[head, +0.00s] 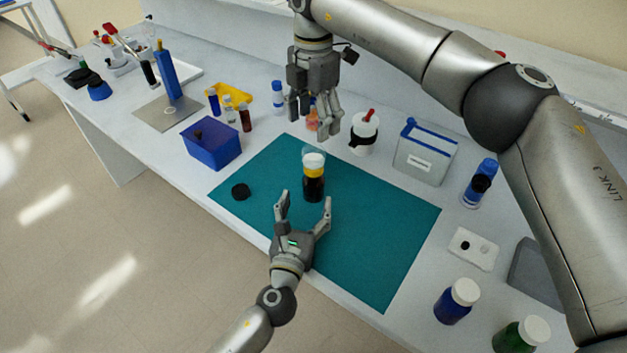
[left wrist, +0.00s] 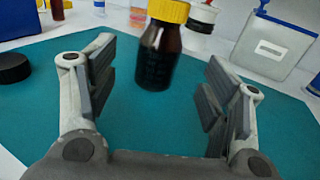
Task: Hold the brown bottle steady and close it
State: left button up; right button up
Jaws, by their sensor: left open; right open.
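The brown bottle (head: 314,187) stands upright on the teal mat (head: 375,225). It has a yellow band and a pale, clear-looking part above it. In the left wrist view the bottle (left wrist: 157,55) stands beyond and between my left fingertips, its top cut off. A black cap (head: 240,191) lies on the mat left of the bottle; it also shows in the left wrist view (left wrist: 13,68). My left gripper (head: 304,199) is open and empty, just in front of the bottle. My right gripper (head: 329,127) is open and empty, pointing down above and behind the bottle.
A blue box (head: 212,145), small vials (head: 229,108) and a yellow tray (head: 236,93) stand at the back left. A white bottle (head: 364,135) and a clear bin (head: 425,155) stand behind the mat. Blue (head: 456,302) and green (head: 521,335) jars stand front right.

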pick_arm(q)
jog(key=shift+v, duration=1.85)
